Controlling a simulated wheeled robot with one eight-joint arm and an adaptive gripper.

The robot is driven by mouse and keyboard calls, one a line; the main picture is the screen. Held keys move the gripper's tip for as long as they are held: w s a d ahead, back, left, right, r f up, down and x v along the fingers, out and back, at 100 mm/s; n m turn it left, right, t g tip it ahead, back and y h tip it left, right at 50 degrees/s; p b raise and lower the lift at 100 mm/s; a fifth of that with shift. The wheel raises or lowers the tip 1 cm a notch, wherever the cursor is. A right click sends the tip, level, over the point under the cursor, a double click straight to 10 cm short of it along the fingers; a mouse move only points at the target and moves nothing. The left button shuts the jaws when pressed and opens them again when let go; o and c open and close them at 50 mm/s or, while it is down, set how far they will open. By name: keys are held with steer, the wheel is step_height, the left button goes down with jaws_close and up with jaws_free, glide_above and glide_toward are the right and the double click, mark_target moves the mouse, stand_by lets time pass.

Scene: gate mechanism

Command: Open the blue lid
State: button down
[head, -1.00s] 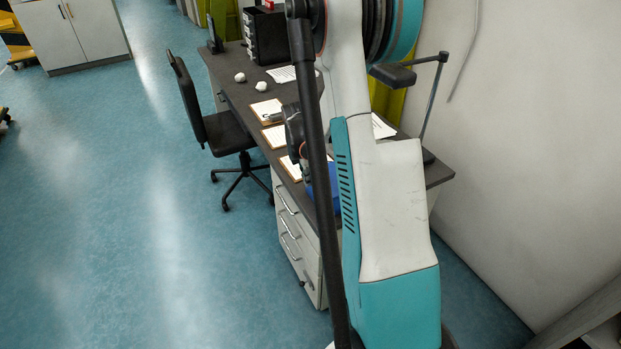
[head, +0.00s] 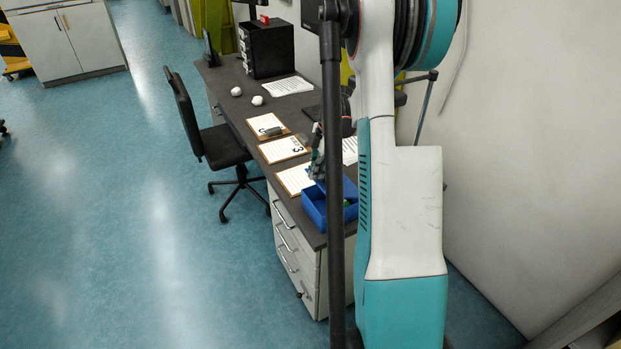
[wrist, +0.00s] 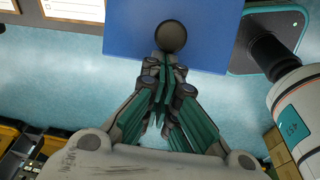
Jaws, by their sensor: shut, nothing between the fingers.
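The blue box (head: 314,207) stands on the near end of the desk, partly hidden behind my arm. In the wrist view a flat blue panel (wrist: 215,35), which looks like the lid, carries a dark round knob (wrist: 172,36). My gripper (wrist: 163,62) is shut and empty, its fingertips right by the knob; I cannot tell whether they touch it. In the head view my gripper (head: 316,165) is at the box's far left edge. The lid's hinge is hidden.
Clipboards with paper (head: 284,148) lie along the desk (head: 237,112) beyond the box. Two white crumpled balls (head: 257,100) and a black drawer unit (head: 268,48) are farther back. An office chair (head: 222,147) stands left of the desk.

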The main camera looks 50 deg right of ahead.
steer(key=d+r, duration=0.1)
steer(key=d, duration=0.1)
steer(key=s+d+r+p, duration=0.1)
steer(key=d+r, duration=0.1)
steer(key=shift+s+r, duration=0.15)
steer(key=shift+r, duration=0.05)
steer(key=shift+s+d+r+p, duration=0.2)
steer(key=shift+d+r+p, duration=0.1)
steer(key=shift+d, duration=0.25)
steer(key=shift+s+d+r+p, duration=0.15)
steer(key=shift+d+r+p, duration=0.15)
steer(key=shift+d, duration=0.2)
steer(key=shift+r, duration=0.1)
